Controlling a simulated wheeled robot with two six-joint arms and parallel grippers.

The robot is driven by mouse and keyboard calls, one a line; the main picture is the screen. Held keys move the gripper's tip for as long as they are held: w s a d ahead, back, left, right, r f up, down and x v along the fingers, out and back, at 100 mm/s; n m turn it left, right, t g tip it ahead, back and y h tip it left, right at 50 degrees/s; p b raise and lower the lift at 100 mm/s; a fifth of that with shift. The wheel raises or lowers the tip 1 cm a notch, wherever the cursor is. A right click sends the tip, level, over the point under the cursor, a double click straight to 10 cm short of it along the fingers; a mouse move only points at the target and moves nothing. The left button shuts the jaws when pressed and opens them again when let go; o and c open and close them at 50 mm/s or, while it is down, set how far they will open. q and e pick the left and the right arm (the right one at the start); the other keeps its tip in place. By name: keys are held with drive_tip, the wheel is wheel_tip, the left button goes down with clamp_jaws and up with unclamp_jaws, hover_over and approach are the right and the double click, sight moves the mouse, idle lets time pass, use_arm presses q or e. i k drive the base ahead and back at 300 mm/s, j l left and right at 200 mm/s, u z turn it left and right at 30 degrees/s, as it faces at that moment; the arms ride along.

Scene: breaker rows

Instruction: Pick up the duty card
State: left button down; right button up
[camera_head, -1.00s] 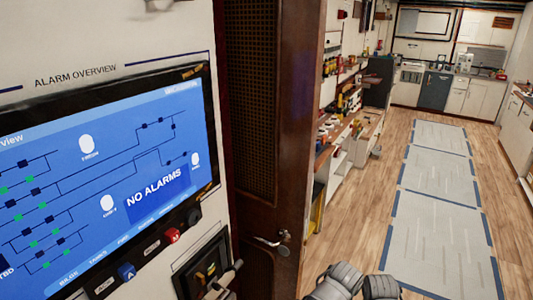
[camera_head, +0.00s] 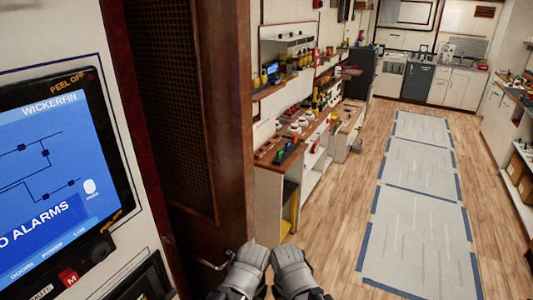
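No duty card can be made out in the head view. Two grey padded gripper parts of mine show side by side at the bottom centre, in front of the brown door and the wood floor. The left one (camera_head: 247,268) and the right one (camera_head: 292,268) are close together. Their fingertips are not clear, so I cannot tell whether they are open or shut. Nothing is seen held in them.
An alarm screen (camera_head: 50,190) is on the wall at left. A brown door (camera_head: 190,120) with a handle (camera_head: 213,265) stands beside it. A cluttered workbench (camera_head: 283,150) lines the room beyond. Grey floor mats (camera_head: 420,220) lie on open wood floor, with cabinets (camera_head: 455,88) at the back.

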sight(280, 152)
drive_tip(key=i+l, duration=0.2)
drive_tip(key=l, duration=0.15)
drive_tip(key=i+l+u, duration=0.15)
drive_tip(key=i+l, duration=0.3)
drive_tip(key=l, duration=0.2)
drive_tip(key=i+l+u, duration=0.2)
drive_tip(key=i+l, duration=0.25)
drive_tip(key=i+l+u, duration=0.2)
drive_tip(key=i+l, duration=0.25)
drive_tip(key=i+l+u, duration=0.15)
drive_tip(key=i+l, duration=0.2)
drive_tip(key=l, duration=0.25)
drive_tip(key=i+l+u, duration=0.2)
drive_tip(key=i, duration=0.3)
